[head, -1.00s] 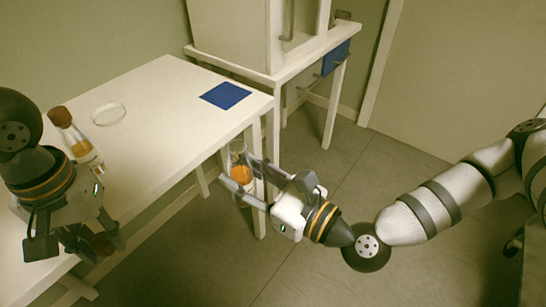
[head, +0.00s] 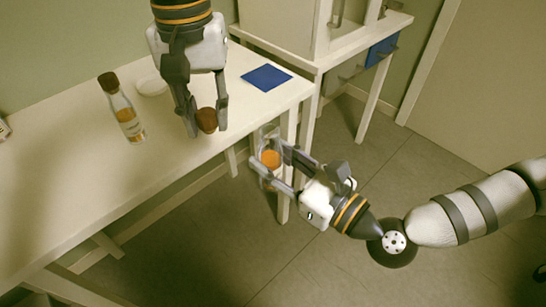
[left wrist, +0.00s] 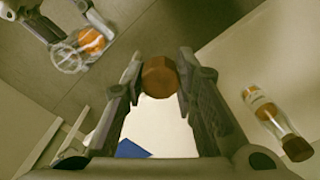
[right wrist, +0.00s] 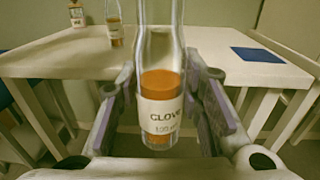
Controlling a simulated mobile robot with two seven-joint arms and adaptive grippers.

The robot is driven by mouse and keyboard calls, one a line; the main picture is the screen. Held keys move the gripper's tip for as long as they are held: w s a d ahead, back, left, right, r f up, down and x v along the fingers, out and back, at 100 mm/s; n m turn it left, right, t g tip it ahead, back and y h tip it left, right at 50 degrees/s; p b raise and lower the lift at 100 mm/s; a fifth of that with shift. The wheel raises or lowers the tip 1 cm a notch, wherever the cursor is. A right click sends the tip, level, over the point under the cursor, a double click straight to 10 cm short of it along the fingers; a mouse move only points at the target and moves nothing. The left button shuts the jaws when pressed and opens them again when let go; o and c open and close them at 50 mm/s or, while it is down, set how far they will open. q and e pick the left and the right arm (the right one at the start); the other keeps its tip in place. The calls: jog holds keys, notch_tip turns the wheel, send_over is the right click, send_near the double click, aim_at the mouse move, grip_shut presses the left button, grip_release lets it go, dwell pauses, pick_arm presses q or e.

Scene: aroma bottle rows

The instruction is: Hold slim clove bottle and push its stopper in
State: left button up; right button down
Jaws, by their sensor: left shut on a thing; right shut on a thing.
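The slim clove bottle (head: 270,158) is clear glass with orange liquid. My right gripper (head: 268,168) is shut around it and holds it upright off the table's front edge. Its label reads "CLOV…" in the right wrist view (right wrist: 161,112); its top is cut off there. The left wrist view shows its round open mouth and orange contents (left wrist: 78,48) at the upper left. My left gripper (head: 207,118) points down, shut on a brown stopper (head: 206,121). The stopper also shows between the fingers in the left wrist view (left wrist: 159,77). It is apart from the bottle, to its upper left in the head view.
A stoppered bottle (head: 126,115) stands on the white table (head: 70,165), and part of another (head: 4,130) shows at the left edge. A white round dish (head: 151,86) and a blue mat (head: 266,78) lie farther back. Open floor surrounds my right arm.

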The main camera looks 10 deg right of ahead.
pick_arm(q)
notch_tip(320, 180, up, 6)
jog(key=m, duration=0.1)
send_over(270, 160)
jog(key=w, duration=0.2)
jog(key=shift+d+r, duration=0.15)
jog(key=shift+f, duration=2)
jog(key=shift+f, duration=0.9)
jog(key=shift+f, duration=0.9)
jog(key=shift+r, duration=0.15)
jog(key=shift+c, duration=0.2)
jog(key=shift+r, duration=0.55)
